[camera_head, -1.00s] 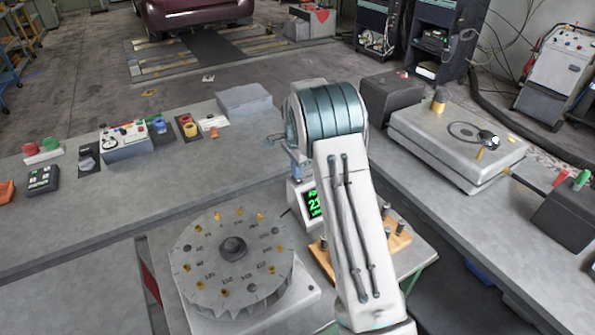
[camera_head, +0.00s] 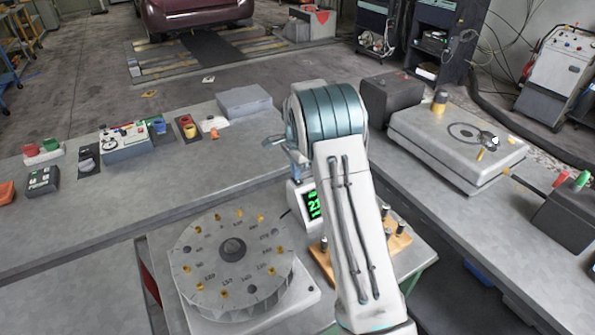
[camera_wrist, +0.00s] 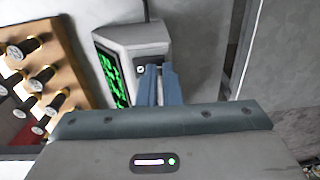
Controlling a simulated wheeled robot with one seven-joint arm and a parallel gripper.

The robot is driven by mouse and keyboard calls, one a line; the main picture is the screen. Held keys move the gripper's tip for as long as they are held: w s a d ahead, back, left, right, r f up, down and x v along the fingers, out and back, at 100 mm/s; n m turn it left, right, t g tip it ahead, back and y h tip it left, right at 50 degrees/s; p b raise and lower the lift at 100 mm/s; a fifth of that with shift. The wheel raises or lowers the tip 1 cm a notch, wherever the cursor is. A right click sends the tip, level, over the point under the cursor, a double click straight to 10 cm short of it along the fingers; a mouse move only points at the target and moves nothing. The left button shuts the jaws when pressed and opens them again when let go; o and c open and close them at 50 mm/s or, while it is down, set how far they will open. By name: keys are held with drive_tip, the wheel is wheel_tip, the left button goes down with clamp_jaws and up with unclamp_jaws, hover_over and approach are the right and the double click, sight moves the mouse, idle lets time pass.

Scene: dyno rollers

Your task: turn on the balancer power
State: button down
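The balancer has a grey round disc (camera_head: 233,262) with a dark hub and gold pegs, on a pale base. Its display box (camera_head: 311,205) stands behind the disc, partly hidden by my arm, with green characters lit on a black screen.
A wooden block with dark pegs (camera_wrist: 45,75) stands close on the left in the wrist view. The left bench (camera_head: 70,235) holds control boxes and a grey case (camera_head: 244,101). The right bench holds a large flat box (camera_head: 455,145) and dark boxes.

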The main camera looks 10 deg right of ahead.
drive_tip(key=shift+s+a+f, duration=0.15)
drive_tip(key=shift+s+f, duration=0.05)
drive_tip(key=shift+f, duration=0.55)
drive_tip(key=shift+s, duration=0.1)
drive_tip(key=shift+s+d+b, duration=0.25)
drive_tip(key=shift+s+b, duration=0.15)
drive_tip(key=shift+s, duration=0.05)
drive_tip(key=r+p, duration=0.1)
drive_tip(key=r, duration=0.1)
drive_tip(key=r+p, duration=0.1)
drive_tip(key=r, duration=0.1)
drive_tip(key=r+p, duration=0.1)
drive_tip(key=r, duration=0.1)
drive_tip(key=shift+w+r, duration=0.15)
drive_tip(key=shift+w, duration=0.25)
wheel_tip(320, 180, up, 9)
drive_tip(key=b, duration=0.2)
drive_tip(key=shift+s+r, duration=0.1)
